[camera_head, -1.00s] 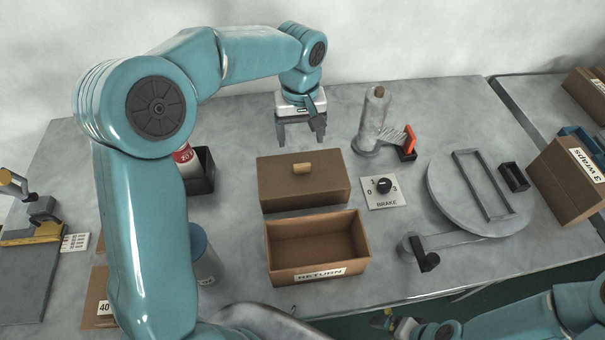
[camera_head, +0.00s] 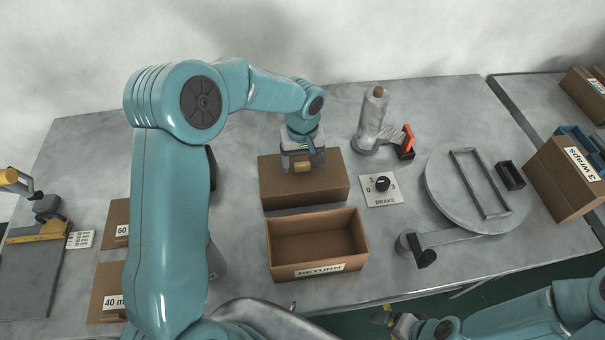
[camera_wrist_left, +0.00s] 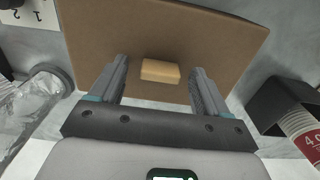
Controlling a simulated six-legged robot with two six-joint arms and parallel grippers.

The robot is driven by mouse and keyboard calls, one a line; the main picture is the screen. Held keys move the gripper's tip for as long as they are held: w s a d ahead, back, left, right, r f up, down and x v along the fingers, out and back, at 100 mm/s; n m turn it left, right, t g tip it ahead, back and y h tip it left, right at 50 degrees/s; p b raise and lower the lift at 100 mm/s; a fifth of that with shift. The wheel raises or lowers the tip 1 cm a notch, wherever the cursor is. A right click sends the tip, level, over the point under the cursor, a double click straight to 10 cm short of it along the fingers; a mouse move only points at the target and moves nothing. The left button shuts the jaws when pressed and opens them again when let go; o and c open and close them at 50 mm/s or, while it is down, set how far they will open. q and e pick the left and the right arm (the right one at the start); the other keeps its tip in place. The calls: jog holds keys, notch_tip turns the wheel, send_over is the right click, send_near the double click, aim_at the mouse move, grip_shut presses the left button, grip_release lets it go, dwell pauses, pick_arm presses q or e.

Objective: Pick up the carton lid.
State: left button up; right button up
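The carton lid (camera_head: 330,185) is a flat brown lid with a light wooden block handle (camera_head: 303,168), behind the open RETURN carton (camera_head: 318,240) in the head view. My left gripper (camera_head: 302,163) is over the lid at the handle. In the left wrist view the lid (camera_wrist_left: 215,50) lies below, and the handle (camera_wrist_left: 160,71) sits between and a little beyond the two spread fingers of the left gripper (camera_wrist_left: 158,80), with gaps on both sides. My right gripper (camera_head: 400,322) shows at the bottom edge, small and partly cut off; its fingers are unclear.
A brake dial plate (camera_head: 381,188) lies right of the lid. A post with a spool (camera_head: 372,120) stands behind it, and a round turntable (camera_head: 470,195) is farther right. In the wrist view a dark holder with a cup stack (camera_wrist_left: 300,130) is at the right.

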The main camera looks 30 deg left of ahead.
pick_arm(q)
grip_shut()
jog(key=shift+r, duration=0.1)
notch_tip(320, 180, up, 20)
dwell(0.4)
